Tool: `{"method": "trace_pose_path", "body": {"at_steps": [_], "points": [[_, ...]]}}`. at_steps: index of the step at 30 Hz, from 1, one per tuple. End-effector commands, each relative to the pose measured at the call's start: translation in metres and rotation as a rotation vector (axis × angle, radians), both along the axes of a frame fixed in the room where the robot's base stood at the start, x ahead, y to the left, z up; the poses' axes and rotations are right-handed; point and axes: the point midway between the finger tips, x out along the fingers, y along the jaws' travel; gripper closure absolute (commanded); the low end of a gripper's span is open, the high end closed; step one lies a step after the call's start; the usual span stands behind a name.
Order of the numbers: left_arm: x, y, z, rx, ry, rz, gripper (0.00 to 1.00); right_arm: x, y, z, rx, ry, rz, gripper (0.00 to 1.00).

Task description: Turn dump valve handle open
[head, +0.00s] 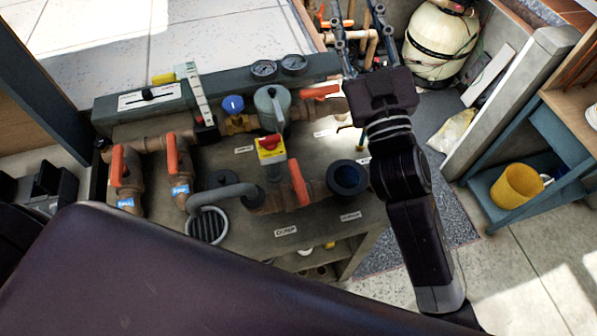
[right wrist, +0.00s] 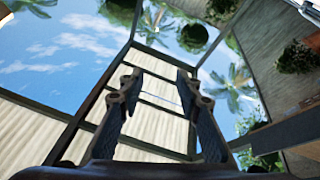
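Several orange lever handles sit on the brown pipes of the valve bench. The one nearest the small label that seems to read DUMP (head: 285,231) is an orange handle (head: 299,183) left of a dark round pipe opening (head: 347,178); I take it as the dump valve handle. My right gripper (head: 358,38) is raised over the bench's far right side, fingers apart and pointing away, well clear of that handle. In the right wrist view the gripper (right wrist: 158,88) is open with nothing between its fingers. My left gripper is not in view.
Other orange handles (head: 118,165) (head: 171,153) (head: 320,91), a red-yellow valve (head: 270,149) and a grey canister (head: 272,106) crowd the bench. Gauges (head: 264,69) line its back. A cream tank (head: 440,45) and a shelf with a yellow bucket (head: 515,186) stand right.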

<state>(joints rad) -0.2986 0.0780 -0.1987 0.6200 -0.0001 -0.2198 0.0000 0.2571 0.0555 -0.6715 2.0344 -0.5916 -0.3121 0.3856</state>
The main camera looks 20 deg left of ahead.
Motion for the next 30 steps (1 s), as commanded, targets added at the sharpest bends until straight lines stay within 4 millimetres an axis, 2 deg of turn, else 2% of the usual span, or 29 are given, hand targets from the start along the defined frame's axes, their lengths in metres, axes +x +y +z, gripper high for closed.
{"method": "trace_pose_path", "body": {"at_steps": [1,2,3,5,7,9,11,12,14,15,17,18,20,21,24,27,30], "points": [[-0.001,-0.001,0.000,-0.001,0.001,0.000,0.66,-0.024,0.037,0.045,-0.016,-0.161,0.099,0.68],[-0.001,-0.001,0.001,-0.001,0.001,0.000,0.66,-0.042,0.058,0.065,-0.029,-0.251,0.161,0.68],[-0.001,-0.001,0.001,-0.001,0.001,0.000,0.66,-0.070,0.085,0.087,-0.053,-0.366,0.248,0.68],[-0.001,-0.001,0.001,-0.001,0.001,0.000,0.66,-0.116,0.123,0.108,-0.105,-0.533,0.386,0.68],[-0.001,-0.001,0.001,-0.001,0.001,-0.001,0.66,-0.174,0.161,0.113,-0.191,-0.716,0.552,0.68],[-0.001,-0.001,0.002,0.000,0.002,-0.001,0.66,-0.229,0.191,0.099,-0.303,-0.880,0.727,0.68],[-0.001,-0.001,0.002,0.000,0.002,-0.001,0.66,-0.269,0.209,0.071,-0.428,-1.006,0.878,0.68],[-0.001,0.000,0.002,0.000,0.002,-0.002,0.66,-0.291,0.217,0.046,-0.524,-1.079,0.978,0.68],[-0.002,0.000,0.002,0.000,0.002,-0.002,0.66,-0.313,0.220,0.002,-0.690,-1.169,1.126,0.68],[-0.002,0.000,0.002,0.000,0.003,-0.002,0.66,-0.320,0.218,-0.030,-0.816,-1.216,1.219,0.68],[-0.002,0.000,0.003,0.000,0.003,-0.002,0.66,-0.318,0.206,-0.078,-1.025,-1.264,1.349,0.68],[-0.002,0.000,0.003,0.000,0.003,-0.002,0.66,-0.309,0.193,-0.107,-1.172,-1.277,1.423,0.68],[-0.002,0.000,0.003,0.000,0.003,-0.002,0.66,-0.287,0.170,-0.144,-1.399,-1.273,1.515,0.68],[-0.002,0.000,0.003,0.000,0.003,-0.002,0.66,-0.268,0.152,-0.163,-1.547,-1.252,1.562,0.68],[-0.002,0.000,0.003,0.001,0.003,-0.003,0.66,-0.220,0.107,-0.189,-1.876,-1.168,1.628,0.68],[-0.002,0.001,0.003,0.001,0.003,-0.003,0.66,-0.182,0.073,-0.194,-2.114,-1.072,1.645,0.68],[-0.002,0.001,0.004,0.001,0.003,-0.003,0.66,-0.161,0.052,-0.194,-2.248,-1.003,1.644,0.68]]}}
